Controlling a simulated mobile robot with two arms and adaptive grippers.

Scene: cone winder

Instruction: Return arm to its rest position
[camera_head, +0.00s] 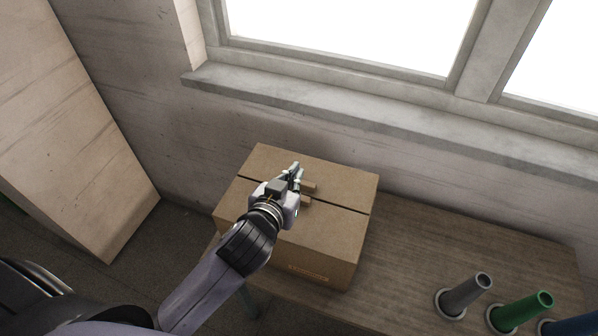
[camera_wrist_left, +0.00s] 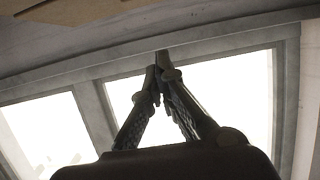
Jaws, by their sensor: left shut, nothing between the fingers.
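My left arm comes in from the lower left in the head view. Its gripper (camera_head: 297,172) is shut and empty, over the top of a closed cardboard box (camera_head: 335,187). I cannot tell whether it touches the box. In the left wrist view, the left gripper's fingers (camera_wrist_left: 158,68) meet at their tips with nothing between them, against the bright window. My right gripper is in neither view.
The box stands on a wooden table (camera_head: 420,260) against the wall. Grey (camera_head: 465,295) and green (camera_head: 522,312) cones and a blue one (camera_head: 575,325) stand at the right. A window sill (camera_head: 380,130) runs behind. A large panel (camera_head: 65,130) stands at the left.

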